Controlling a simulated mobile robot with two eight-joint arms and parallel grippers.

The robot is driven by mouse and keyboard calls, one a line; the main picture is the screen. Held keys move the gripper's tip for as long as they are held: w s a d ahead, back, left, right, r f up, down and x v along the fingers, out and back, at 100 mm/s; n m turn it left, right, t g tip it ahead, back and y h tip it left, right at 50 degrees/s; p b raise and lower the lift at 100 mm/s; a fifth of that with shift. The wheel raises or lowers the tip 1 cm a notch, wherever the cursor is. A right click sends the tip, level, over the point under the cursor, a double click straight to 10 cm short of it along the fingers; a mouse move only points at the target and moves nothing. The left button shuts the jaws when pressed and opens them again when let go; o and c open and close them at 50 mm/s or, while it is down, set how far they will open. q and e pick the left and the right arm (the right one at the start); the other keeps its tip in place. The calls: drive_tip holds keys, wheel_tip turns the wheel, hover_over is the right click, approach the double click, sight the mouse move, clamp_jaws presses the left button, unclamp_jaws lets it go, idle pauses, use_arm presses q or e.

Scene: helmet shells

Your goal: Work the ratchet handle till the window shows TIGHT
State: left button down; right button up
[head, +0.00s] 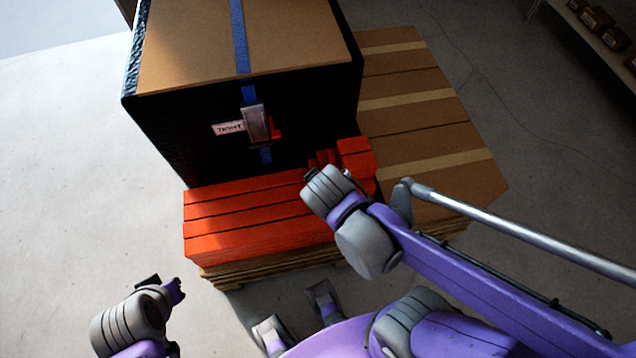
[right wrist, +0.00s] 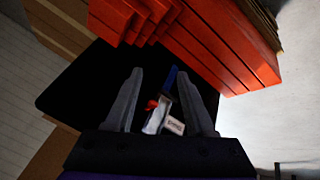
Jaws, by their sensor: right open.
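The ratchet (head: 256,123) is a grey metal buckle on a blue strap (head: 240,35) that runs over the black-sided box. A small red part (head: 276,128) shows at its right side. A white window label (head: 229,128) beside it appears to read TIGHT. In the right wrist view the ratchet (right wrist: 157,116) and label (right wrist: 176,125) show between the fingers, beyond them. My right gripper (right wrist: 160,73) is open and empty, apart from the ratchet. In the head view its wrist hides its fingers. My left gripper (head: 164,284) is low at the left, far from the box; its jaw opening is unclear.
The black box (head: 160,130) with a brown top stands behind stacked red slabs (head: 230,222) on a wooden pallet (head: 225,275). Flat brown cartons (head: 440,125) lie to the right. Grey floor is clear at left. A shelf (head: 590,40) stands at upper right.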

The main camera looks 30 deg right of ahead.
drive_tip(key=shift+s+a+r+m+y+p, duration=0.3)
drive_tip(key=shift+s+r+m+y, duration=0.1)
drive_tip(key=shift+s+r, duration=0.25)
drive_tip(key=shift+f, duration=0.1)
